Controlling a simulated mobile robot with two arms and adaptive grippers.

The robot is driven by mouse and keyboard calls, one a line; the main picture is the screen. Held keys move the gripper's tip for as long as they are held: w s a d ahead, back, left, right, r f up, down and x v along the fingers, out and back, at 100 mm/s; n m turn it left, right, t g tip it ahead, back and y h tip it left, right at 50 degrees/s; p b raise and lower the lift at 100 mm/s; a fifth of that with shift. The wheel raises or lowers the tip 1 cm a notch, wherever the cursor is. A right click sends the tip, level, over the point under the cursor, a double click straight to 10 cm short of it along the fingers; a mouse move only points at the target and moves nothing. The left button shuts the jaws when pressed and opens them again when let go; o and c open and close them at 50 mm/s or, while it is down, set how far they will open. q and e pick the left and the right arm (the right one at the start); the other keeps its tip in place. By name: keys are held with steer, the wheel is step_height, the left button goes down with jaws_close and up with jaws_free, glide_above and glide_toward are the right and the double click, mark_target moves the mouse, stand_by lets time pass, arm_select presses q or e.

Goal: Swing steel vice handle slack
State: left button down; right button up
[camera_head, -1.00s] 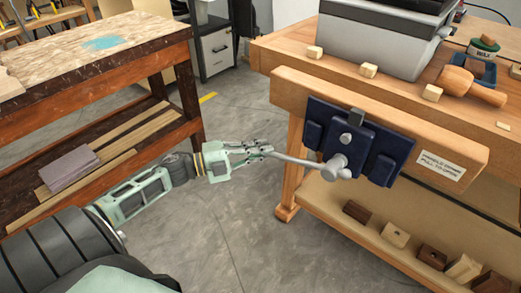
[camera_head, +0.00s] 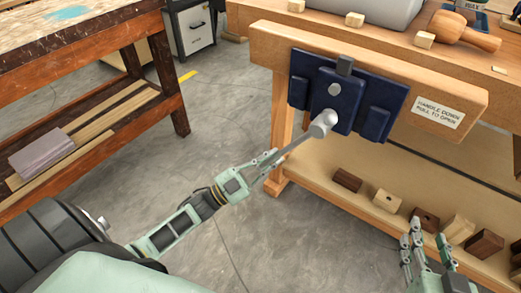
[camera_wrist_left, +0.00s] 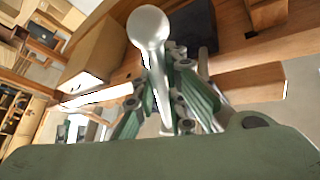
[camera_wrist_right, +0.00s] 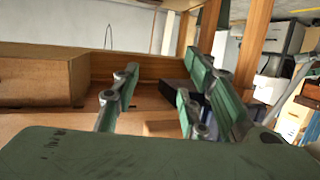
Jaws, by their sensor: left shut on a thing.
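The steel vice handle (camera_head: 296,144) slants down and left from its round hub (camera_head: 323,123) on the dark blue vice (camera_head: 349,95) at the bench's front edge. My left gripper (camera_head: 268,163) is shut on the handle's lower end. In the left wrist view the handle (camera_wrist_left: 156,75) runs between the fingers, its round knob (camera_wrist_left: 149,26) near the camera. My right gripper (camera_head: 424,240) is low at the right, apart from the vice. Its fingers (camera_wrist_right: 157,100) are spread with nothing between them in the right wrist view.
A label (camera_head: 438,111) reading "HANDLE DOWN" and "PULL TO OPEN" is on the bench front. Several wood blocks (camera_head: 387,202) lie on the lower shelf. A mallet (camera_head: 464,29) lies on the bench top. Another worktable (camera_head: 75,50) stands left; the floor between is clear.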

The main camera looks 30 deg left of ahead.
arm_select(q)
steer(key=d+f+n+t+y+b, duration=0.1)
steer(key=d+n+t+y, duration=0.1)
steer(key=d+n, duration=0.3)
steer(key=d+f+n+t+y+b, duration=0.1)
steer(key=d+f+n+t+y, duration=0.1)
steer(key=d+n, duration=0.2)
steer(key=shift+s+d+f+n+y, duration=0.25)
steer(key=shift+s+d+n+y, duration=0.2)
steer(key=shift+d, duration=0.95)
arm_select(e)
step_height(320, 180, up, 15)
steer(key=a+t+y, duration=0.1)
steer(key=t+y, duration=0.2)
steer(key=t, duration=0.5)
steer(key=shift+s+a+f, duration=0.2)
steer(key=shift+s+a, duration=0.2)
steer(key=shift+s, duration=0.05)
arm_select(q)
steer(key=c, duration=1.8)
jaws_free()
steer(key=shift+o, duration=0.2)
arm_select(e)
steer(key=shift+d, duration=0.1)
arm_select(q)
steer(key=shift+a, duration=0.1)
steer(key=v, duration=1.2)
